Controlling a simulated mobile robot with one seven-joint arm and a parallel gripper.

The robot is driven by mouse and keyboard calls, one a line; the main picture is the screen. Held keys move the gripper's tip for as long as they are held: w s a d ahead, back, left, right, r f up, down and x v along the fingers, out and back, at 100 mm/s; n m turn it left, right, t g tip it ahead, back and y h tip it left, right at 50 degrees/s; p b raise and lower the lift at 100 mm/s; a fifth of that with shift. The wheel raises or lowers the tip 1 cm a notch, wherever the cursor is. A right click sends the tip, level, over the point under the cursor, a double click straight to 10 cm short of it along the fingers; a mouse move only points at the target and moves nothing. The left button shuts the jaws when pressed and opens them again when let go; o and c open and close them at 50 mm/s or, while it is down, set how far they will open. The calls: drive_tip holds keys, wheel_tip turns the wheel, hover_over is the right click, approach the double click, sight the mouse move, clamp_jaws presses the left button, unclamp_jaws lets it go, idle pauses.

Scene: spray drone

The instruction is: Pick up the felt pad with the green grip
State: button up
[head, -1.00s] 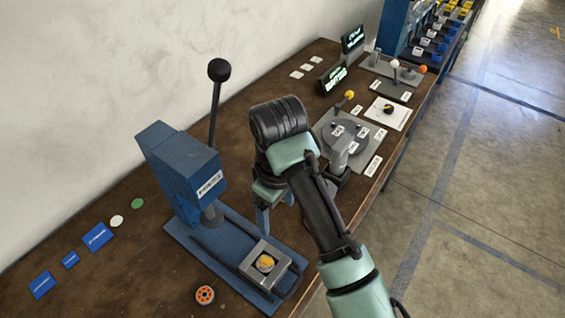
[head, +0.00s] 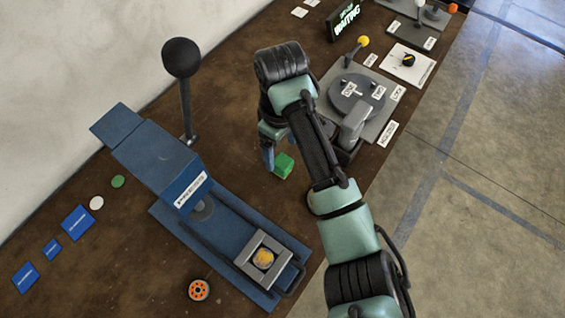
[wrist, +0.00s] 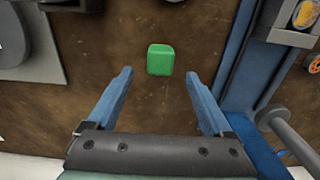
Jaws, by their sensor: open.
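The green grip (head: 284,166) of the felt pad is a small block on the brown bench, right of the blue press. It also shows in the wrist view (wrist: 160,59), at the upper middle. I cannot make out the felt under it. My gripper (wrist: 160,74) is open and empty, with two blue fingers. In the wrist view the green grip appears between and just beyond the fingertips, apart from both. In the head view one blue finger (head: 268,156) shows left of the grip, and my arm hides the rest of the gripper.
A blue lever press (head: 160,160) stands left of the grip, with a grey fixture (head: 252,271) on its base. A grey turntable station (head: 357,97) stands to the right. An orange ring (head: 199,290) lies at the front. Bare bench surrounds the grip.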

sight(283, 161)
wheel_tip(283, 161, down, 6)
drive_tip(key=shift+s+d+r+p, duration=0.1)
drive_tip(key=shift+d+r+p, duration=0.1)
drive_tip(key=shift+p, duration=0.15)
drive_tip(key=shift+c, duration=0.3)
clamp_jaws()
wheel_tip(283, 161, up, 10)
drive_tip(key=shift+r, duration=0.1)
idle(0.4)
drive_tip(key=c, duration=0.8)
unclamp_jaws()
drive_tip(key=c, duration=0.4)
